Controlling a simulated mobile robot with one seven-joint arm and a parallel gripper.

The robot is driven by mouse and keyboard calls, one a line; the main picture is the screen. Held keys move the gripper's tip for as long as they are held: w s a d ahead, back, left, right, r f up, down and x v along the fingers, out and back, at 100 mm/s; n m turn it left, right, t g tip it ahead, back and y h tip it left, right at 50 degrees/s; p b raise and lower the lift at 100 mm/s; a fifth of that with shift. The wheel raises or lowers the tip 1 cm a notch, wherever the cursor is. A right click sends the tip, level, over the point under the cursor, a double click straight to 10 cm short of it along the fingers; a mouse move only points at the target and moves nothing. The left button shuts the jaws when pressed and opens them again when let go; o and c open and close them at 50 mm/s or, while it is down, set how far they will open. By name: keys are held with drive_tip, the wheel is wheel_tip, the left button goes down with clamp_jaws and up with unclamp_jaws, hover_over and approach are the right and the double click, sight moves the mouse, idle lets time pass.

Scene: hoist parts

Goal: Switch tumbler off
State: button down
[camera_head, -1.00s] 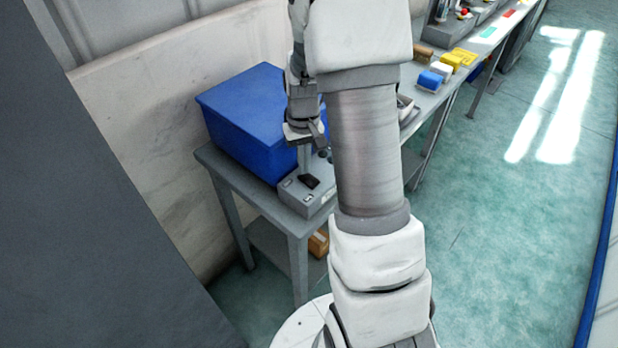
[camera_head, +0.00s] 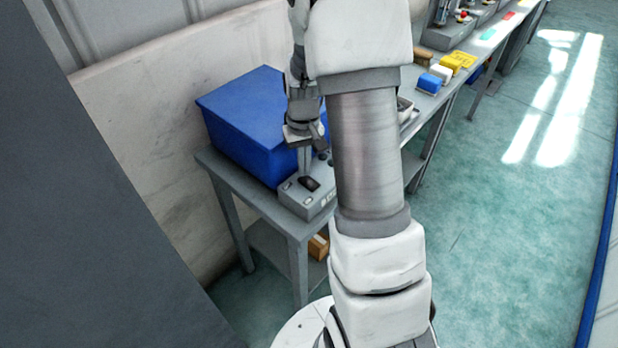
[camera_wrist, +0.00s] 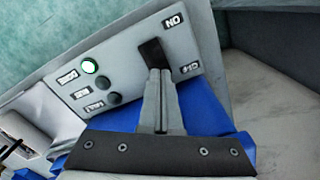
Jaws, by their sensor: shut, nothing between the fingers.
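The tumbler is a black rocker switch (camera_wrist: 153,52) on a grey control box (camera_head: 305,201). In the wrist view it lies between an "ON" label (camera_wrist: 173,22) and an "OFF" label (camera_wrist: 188,69). My gripper (camera_wrist: 160,74) is shut and empty, with its fingertips at the rocker's near end, by the "OFF" side. Whether they touch it is unclear, and they cover part of that end. In the head view my gripper (camera_head: 304,174) points down at the black rocker (camera_head: 310,184). I cannot tell for certain which way the rocker is tipped.
A lit green-ringed button (camera_wrist: 89,67) and two dark buttons sit beside the rocker. A blue bin (camera_head: 240,125) stands right behind the control box on the grey table (camera_head: 288,228). Blue, white and yellow blocks (camera_head: 430,83) lie farther along the bench. The floor at right is clear.

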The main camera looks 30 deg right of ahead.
drive_tip(key=shift+r+p, duration=1.8)
drive_tip(key=shift+r, duration=1.05)
drive_tip(key=s+a+r+n+t, duration=0.1)
drive_tip(key=s+a+r, duration=0.25)
drive_tip(key=r, duration=0.35)
drive_tip(key=s+a+r+t, duration=0.2)
drive_tip(key=s+a+r, duration=0.15)
drive_tip(key=r, duration=0.45)
drive_tip(key=s+a+r+n+t, duration=0.1)
drive_tip(key=s+a+r, duration=0.4)
drive_tip(key=s, duration=0.6)
drive_tip(key=shift+s+a+r+t, duration=0.25)
drive_tip(key=shift+r+t, duration=0.25)
drive_tip(key=shift+t, duration=0.3)
